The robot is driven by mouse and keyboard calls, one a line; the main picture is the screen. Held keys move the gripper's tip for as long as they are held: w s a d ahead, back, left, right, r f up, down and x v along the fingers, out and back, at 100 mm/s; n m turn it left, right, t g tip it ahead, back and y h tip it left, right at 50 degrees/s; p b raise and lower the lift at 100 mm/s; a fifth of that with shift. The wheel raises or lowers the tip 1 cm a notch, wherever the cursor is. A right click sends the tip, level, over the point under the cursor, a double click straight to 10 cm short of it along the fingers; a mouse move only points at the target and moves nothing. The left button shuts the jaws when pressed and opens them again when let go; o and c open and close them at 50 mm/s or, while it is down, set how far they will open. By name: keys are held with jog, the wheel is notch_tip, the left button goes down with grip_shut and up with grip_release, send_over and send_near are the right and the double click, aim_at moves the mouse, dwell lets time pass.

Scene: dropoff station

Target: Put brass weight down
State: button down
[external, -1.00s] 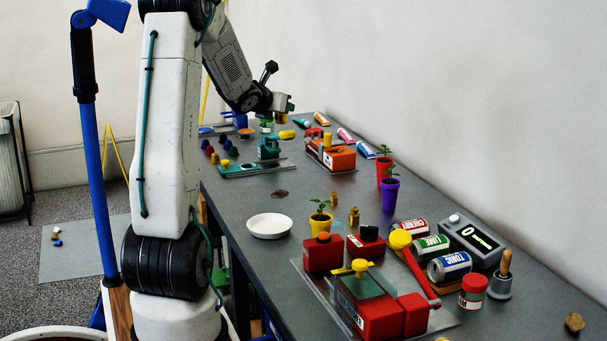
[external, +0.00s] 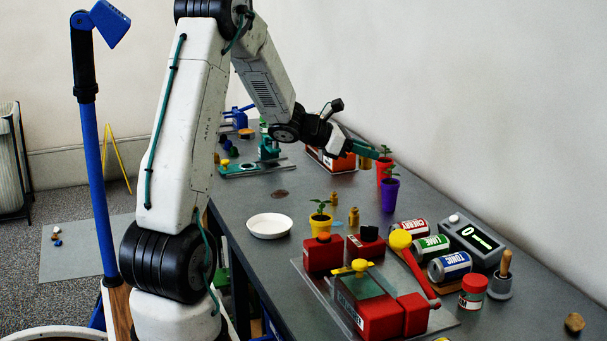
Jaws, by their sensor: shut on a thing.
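My gripper (external: 374,152) is shut and reaches to the right over the back part of the table, its teal fingers close to the red pot (external: 385,165) in the picture. Two small brass weights stand on the table: one (external: 353,217) behind the black-topped red block, the other (external: 334,200) next to the yellow pot (external: 320,224).
The table (external: 245,195) has bare room around the white plate (external: 269,226). A purple pot (external: 390,195), several cans (external: 449,266) and a scale with a green display (external: 476,238) line the right side. Red blocks (external: 366,305) fill the front.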

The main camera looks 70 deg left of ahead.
jog(key=s+d+f+m+g+h, duration=0.2)
jog(key=s+d+m+g+h, duration=0.2)
jog(key=d+m+h, duration=0.55)
jog(key=shift+s+d+f+n+y, duration=0.1)
jog(key=shift+d+f+n+y, duration=0.3)
jog(key=shift+f, duration=1.1)
jog(key=shift+s+d+f+n+y, duration=0.1)
jog(key=shift+d+f+n+y, duration=0.25)
jog(key=shift+f, duration=1.2)
jog(key=shift+d+f+n+y, duration=0.4)
jog(key=shift+f, duration=1.1)
jog(key=shift+f, duration=0.4)
jog(key=shift+f, duration=0.25)
jog(key=c, duration=1.1)
grip_release()
jog(key=shift+g, duration=0.3)
